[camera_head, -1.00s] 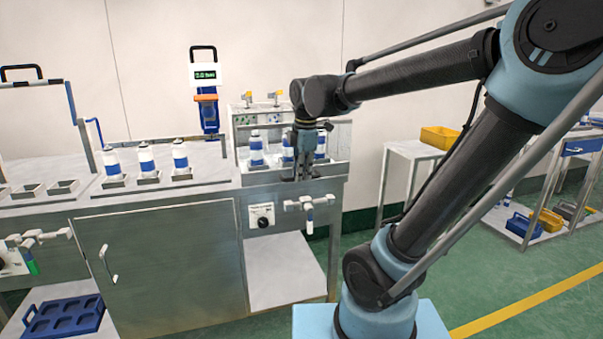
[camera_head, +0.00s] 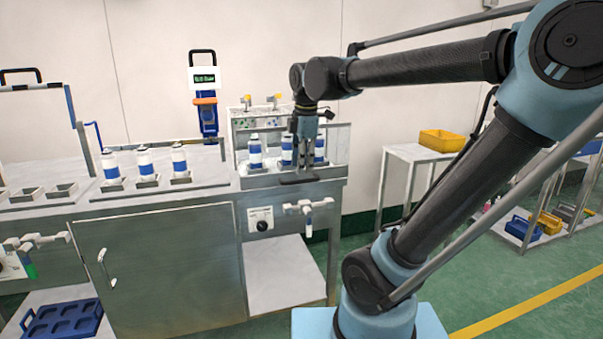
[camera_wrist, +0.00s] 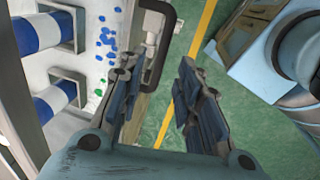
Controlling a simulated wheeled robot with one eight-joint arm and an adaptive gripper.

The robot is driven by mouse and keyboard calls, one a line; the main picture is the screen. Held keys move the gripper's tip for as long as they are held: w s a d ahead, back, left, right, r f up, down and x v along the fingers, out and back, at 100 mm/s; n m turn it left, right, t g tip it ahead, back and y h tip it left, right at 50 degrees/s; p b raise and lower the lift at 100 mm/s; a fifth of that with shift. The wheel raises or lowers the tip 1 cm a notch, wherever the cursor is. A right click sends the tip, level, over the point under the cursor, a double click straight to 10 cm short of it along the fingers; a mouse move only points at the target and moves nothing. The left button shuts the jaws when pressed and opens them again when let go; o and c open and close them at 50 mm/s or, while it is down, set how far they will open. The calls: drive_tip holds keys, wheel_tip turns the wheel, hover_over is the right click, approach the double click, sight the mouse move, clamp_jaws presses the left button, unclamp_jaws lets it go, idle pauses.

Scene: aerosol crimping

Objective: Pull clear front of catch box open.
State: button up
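The catch box (camera_head: 342,142) stands at the right end of the steel bench, with several white-and-blue cans (camera_head: 255,151) in it. Its clear front is hard to make out. A dark bar-like handle (camera_head: 297,182) shows low at the front. In the wrist view a black handle (camera_wrist: 158,50) lies just beyond my fingertips, nearer the left finger. My gripper (camera_head: 305,160) hangs in front of the box and is open in the wrist view (camera_wrist: 158,72), with nothing seen between the fingers. I cannot tell whether a finger touches the handle.
Small blue and green bits (camera_wrist: 107,42) lie on the white surface beside the cans. A valve (camera_head: 304,206) and a dial (camera_head: 261,218) sit on the bench front below. A side table with a yellow bin (camera_head: 440,139) stands right. Green floor is clear before the bench.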

wheel_tip(320, 180, up, 7)
drive_tip(key=s, duration=0.1)
drive_tip(key=shift+d, duration=0.2)
drive_tip(key=shift+s, duration=0.1)
drive_tip(key=s+d+f+m, duration=0.4)
drive_tip(key=f+m, duration=0.3)
drive_tip(key=f, duration=0.2)
drive_tip(key=s+d+f+m, duration=0.4)
drive_tip(key=d+f+m, duration=0.2)
drive_tip(key=f, duration=0.3)
drive_tip(key=s+d+f+m, duration=0.5)
drive_tip(key=d+f+m, duration=0.1)
drive_tip(key=f+m, duration=0.2)
drive_tip(key=shift+f+h, duration=0.3)
drive_tip(key=shift+f, duration=0.15)
drive_tip(key=shift+w+f, duration=0.2)
drive_tip(key=shift+w, duration=0.3)
